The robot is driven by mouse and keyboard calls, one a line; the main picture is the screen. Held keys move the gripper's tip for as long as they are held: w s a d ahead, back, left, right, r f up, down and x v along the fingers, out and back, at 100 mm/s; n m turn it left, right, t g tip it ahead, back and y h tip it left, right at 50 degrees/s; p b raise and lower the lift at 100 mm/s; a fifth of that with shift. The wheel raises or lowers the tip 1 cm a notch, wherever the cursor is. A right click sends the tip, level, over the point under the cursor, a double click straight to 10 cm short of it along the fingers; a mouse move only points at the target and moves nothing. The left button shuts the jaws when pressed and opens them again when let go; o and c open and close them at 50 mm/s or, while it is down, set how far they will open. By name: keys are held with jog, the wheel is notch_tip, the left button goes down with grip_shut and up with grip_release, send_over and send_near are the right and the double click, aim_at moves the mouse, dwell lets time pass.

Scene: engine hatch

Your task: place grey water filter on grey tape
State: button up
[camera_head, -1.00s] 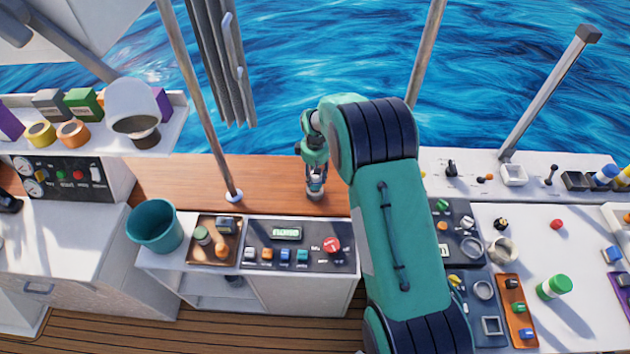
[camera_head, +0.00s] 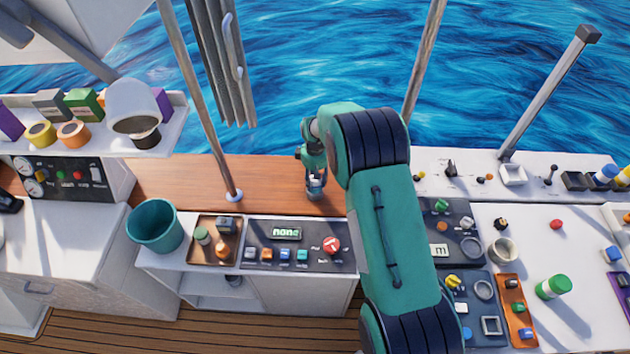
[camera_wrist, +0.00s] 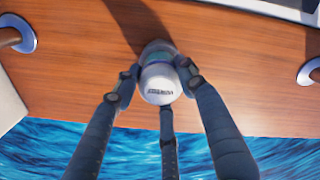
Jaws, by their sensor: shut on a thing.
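My gripper (camera_head: 316,188) is over the brown wooden ledge at the water side, pointing down. It is shut on a pale grey-white cylinder with a printed top, which looks like the grey water filter (camera_wrist: 160,83). In the wrist view the fingers close around its sides, and its lower part is at the wood. I cannot tell whether it touches the ledge. A short grey ring (camera_head: 502,250) on the white counter at the right may be the grey tape, but I cannot be sure. My gripper is well left of it.
Yellow (camera_head: 40,134) and orange (camera_head: 73,134) rolls sit on the left shelf. A teal bucket (camera_head: 154,226) stands beside the panel with buttons (camera_head: 300,258). A metal post (camera_head: 200,100) rises left of my gripper.

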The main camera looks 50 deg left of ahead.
jog(key=shift+f, duration=0.1)
dwell(0.3)
jog(key=o, duration=1.3)
jog(key=shift+r, duration=6.1)
